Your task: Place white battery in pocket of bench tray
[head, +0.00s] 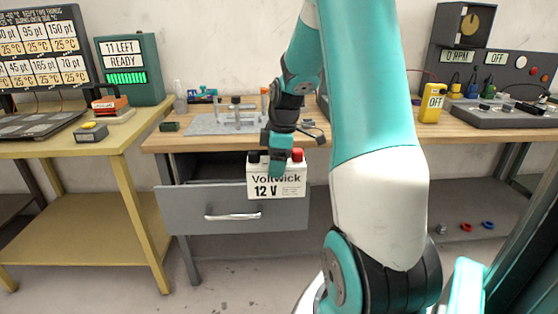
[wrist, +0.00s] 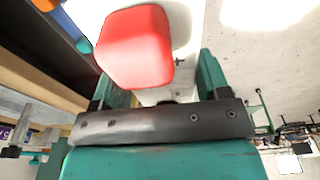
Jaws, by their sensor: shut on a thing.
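The white battery (head: 276,184), marked "Voltwick 12 V", has a red terminal cap at its top right and dark parts at its top left. My gripper (head: 278,167) points down from above and is shut on the battery. The battery hangs upright in front of the bench, at the open grey drawer. In the wrist view the red cap (wrist: 135,46) fills the space by my gripper's fingers (wrist: 160,88). A flat grey plate (head: 205,128) with metal fixtures lies on the bench behind. I cannot make out a tray pocket.
The grey drawer (head: 180,207) stands pulled out below the wooden benchtop (head: 165,142). A yellow table (head: 100,148) with a display stands at left. A yellow meter (head: 432,103) and a control panel stand at right. My arm hides part of the bench.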

